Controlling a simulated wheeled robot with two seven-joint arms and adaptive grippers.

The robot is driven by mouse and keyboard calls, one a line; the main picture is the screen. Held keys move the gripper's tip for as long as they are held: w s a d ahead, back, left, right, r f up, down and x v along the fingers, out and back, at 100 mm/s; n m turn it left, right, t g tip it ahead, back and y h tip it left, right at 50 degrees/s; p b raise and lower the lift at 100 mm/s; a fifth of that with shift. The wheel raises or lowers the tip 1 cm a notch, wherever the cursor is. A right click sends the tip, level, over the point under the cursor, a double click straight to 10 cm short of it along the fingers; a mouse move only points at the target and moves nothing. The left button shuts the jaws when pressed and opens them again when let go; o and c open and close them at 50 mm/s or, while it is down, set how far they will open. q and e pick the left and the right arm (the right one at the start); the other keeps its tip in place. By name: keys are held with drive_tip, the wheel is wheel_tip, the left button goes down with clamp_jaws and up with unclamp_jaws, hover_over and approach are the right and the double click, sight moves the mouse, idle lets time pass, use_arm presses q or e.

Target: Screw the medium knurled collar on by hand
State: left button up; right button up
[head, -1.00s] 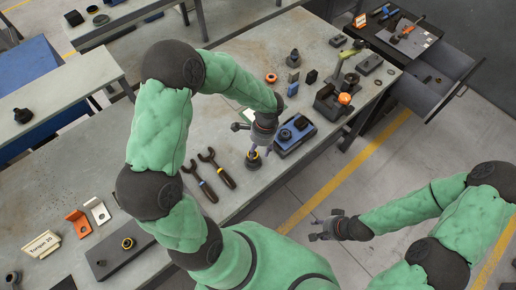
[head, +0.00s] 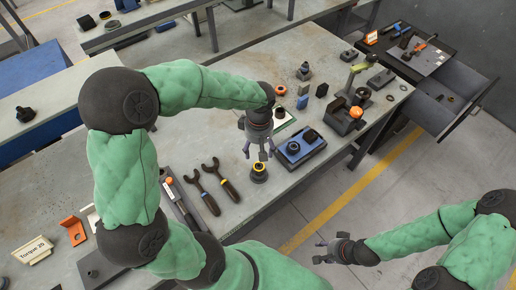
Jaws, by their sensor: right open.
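A dark round part with a yellow ring (head: 259,173) stands on the bench near its front edge; I cannot tell whether it is the medium knurled collar. My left gripper (head: 258,154) is just above it, fingers pointing down and spread, with nothing seen between them. A blue fixture block (head: 313,153) is to the right, with a dark round knob-like part (head: 293,147) on top and another dark round part (head: 310,135) behind that. My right gripper (head: 321,252) is open and empty, out over the floor in front of the bench.
Two dark open-ended wrenches (head: 209,203) lie left of the ringed part. A small press (head: 345,115) with an orange knob stands at the right, beside several small blocks. An open drawer (head: 445,95) is at the far right. My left arm covers much of the bench's left.

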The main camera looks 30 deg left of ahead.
sight(258, 165)
use_arm(q)
drive_tip(key=shift+n, duration=0.8)
wheel_tip(258, 165, down, 10)
drive_tip(key=shift+f+b, duration=0.2)
drive_tip(key=shift+b, duration=0.75)
drive_tip(key=c, duration=1.3)
drive_tip(key=o, duration=0.4)
drive_tip(key=c, duration=0.4)
